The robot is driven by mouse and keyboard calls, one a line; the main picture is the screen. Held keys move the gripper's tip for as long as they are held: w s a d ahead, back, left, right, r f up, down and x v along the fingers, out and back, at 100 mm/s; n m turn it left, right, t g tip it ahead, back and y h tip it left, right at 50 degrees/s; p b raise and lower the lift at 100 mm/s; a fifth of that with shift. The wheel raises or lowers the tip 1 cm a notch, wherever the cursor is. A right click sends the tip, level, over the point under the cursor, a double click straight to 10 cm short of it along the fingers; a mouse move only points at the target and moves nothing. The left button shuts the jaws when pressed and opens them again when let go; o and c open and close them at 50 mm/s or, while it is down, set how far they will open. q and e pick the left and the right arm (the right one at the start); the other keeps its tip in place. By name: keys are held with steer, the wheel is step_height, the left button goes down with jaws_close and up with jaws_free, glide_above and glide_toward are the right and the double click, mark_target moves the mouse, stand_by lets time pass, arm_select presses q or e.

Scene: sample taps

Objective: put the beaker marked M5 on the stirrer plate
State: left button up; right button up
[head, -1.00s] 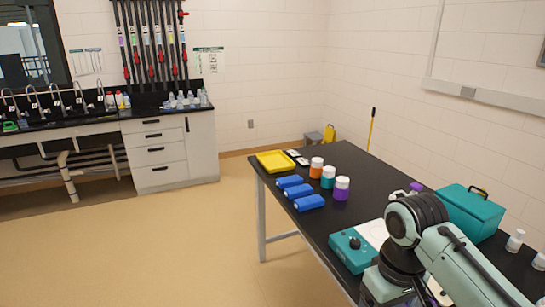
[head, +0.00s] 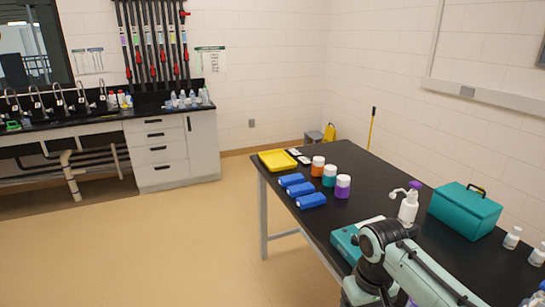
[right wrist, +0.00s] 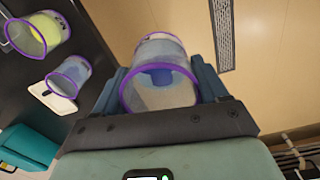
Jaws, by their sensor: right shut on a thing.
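In the right wrist view my right gripper (right wrist: 160,92) is shut on a clear beaker (right wrist: 160,98) with purple rims. Something blue shows inside or through it, and no mark on it is readable. Two more purple-rimmed beakers are at the left: one holds something yellow (right wrist: 36,36), the other (right wrist: 68,76) has an unreadable dark mark and is at a white square plate (right wrist: 42,94). In the head view the teal stirrer (head: 344,240) is on the black table, largely hidden by my right arm. The right gripper is out of the head view. My left gripper is in neither view.
The black table (head: 375,185) also bears a white wash bottle (head: 408,207), a teal box (head: 464,210), several capped jars (head: 342,187), blue items (head: 311,201) and a yellow tray (head: 277,167). Clear tabletop lies between the jars and the stirrer.

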arm_select(q)
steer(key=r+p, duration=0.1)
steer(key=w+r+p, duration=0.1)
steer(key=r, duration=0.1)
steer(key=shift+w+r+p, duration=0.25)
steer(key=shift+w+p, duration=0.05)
steer(key=shift+p, duration=0.1)
arm_select(e)
steer(key=w+a+f+m, duration=0.1)
steer(key=w+f+m, duration=0.1)
steer(key=f, duration=1.9)
steer(key=shift+w+a+f+m, duration=0.2)
steer(key=shift+w+m, duration=0.1)
steer(key=shift+w, duration=0.35)
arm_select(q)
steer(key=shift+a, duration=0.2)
arm_select(e)
steer(key=shift+w, duration=0.1)
